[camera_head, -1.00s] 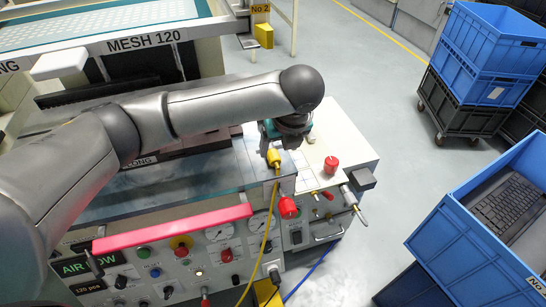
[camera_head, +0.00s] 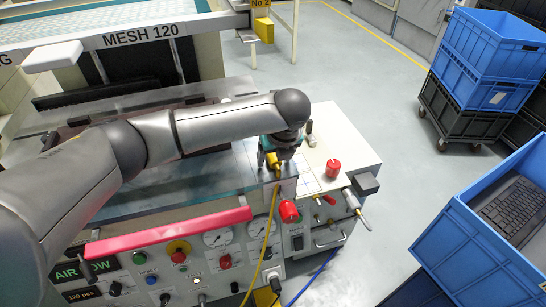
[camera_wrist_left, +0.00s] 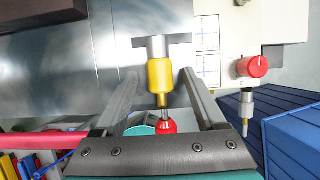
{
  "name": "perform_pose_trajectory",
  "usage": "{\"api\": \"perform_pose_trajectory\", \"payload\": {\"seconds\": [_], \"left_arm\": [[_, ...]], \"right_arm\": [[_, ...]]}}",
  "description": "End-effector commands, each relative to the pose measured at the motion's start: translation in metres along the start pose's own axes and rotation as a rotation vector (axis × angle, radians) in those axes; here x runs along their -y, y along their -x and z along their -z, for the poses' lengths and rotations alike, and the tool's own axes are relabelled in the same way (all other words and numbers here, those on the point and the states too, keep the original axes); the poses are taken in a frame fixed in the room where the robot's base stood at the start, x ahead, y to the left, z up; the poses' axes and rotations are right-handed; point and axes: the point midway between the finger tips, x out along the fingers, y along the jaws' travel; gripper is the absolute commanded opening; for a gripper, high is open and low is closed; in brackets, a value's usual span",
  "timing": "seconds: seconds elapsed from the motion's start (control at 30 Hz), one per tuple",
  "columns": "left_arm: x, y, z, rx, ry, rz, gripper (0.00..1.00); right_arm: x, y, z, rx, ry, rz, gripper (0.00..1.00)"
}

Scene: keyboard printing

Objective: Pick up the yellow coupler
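The yellow coupler (camera_head: 272,159) sits at the right front edge of the machine top, with a yellow hose hanging below it. In the left wrist view the coupler (camera_wrist_left: 160,80) stands between my fingers, beside a grey metal T-shaped piece (camera_wrist_left: 160,44). My left gripper (camera_wrist_left: 160,88) is open, with a gap between the coupler and each finger. In the head view my left gripper (camera_head: 281,152) is at the coupler and partly hides it; its fingertips are hard to make out. My right gripper is in neither view.
A red knob (camera_head: 333,168) stands on the white top to the right. Another red knob (camera_head: 289,211) is just below the coupler. A pink-red bar (camera_head: 170,232) runs along the panel front. A blue crate (camera_head: 480,235) stands at right.

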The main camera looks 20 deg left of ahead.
Motion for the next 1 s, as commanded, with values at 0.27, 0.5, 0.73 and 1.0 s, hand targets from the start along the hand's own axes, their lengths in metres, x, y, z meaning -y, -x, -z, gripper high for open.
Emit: {"api": "perform_pose_trajectory", "payload": {"seconds": [0.27,0.5,0.73,1.0], "left_arm": [[0.0000,0.0004,-0.0001,0.000,0.001,0.000,0.40],[0.0000,0.0004,-0.0002,0.000,0.001,0.000,0.13],[-0.0001,0.0004,-0.0003,0.000,0.001,0.000,0.00],[0.0000,0.0009,-0.0007,0.001,0.001,0.000,0.00]], "right_arm": [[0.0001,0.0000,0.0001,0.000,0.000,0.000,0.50],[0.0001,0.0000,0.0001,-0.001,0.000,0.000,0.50],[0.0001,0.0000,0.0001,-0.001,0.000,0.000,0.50],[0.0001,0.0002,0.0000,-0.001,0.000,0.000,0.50]]}}
